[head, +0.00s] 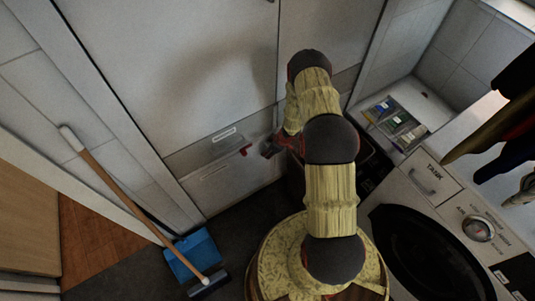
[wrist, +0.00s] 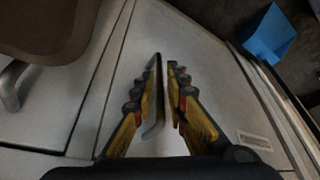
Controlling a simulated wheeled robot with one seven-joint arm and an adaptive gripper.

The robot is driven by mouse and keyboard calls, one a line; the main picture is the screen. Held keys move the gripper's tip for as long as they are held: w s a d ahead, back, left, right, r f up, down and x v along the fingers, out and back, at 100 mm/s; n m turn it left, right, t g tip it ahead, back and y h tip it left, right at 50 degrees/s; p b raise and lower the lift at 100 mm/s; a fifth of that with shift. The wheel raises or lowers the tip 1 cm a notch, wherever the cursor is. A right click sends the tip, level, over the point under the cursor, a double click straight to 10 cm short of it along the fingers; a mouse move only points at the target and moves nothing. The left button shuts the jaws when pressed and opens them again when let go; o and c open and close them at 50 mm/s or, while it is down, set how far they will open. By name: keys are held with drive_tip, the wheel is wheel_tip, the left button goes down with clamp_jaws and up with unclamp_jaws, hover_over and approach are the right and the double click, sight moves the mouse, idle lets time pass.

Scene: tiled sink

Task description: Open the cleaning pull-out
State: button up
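The pale front that I take to be the cleaning pull-out (head: 238,182) is low in the cabinet wall in the head view. It looks flush with its surroundings. My gripper (head: 257,151) is low against this cabinet, partly hidden behind my own arm. In the wrist view my gripper (wrist: 165,65) has its fingertips close together at the pale front (wrist: 215,75). A thin grey bar handle (wrist: 152,132) runs between the fingers, and they appear shut on it.
A broom (head: 125,196) leans on the left wall, beside a blue dustpan (head: 193,255) on the floor. A washing machine (head: 425,235) stands at the right. In the wrist view, another handle (wrist: 10,88) and a brown object (wrist: 45,25) are at the left.

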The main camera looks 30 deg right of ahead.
drive_tip(key=shift+w+f, duration=0.1)
drive_tip(key=shift+c, duration=0.9)
clamp_jaws()
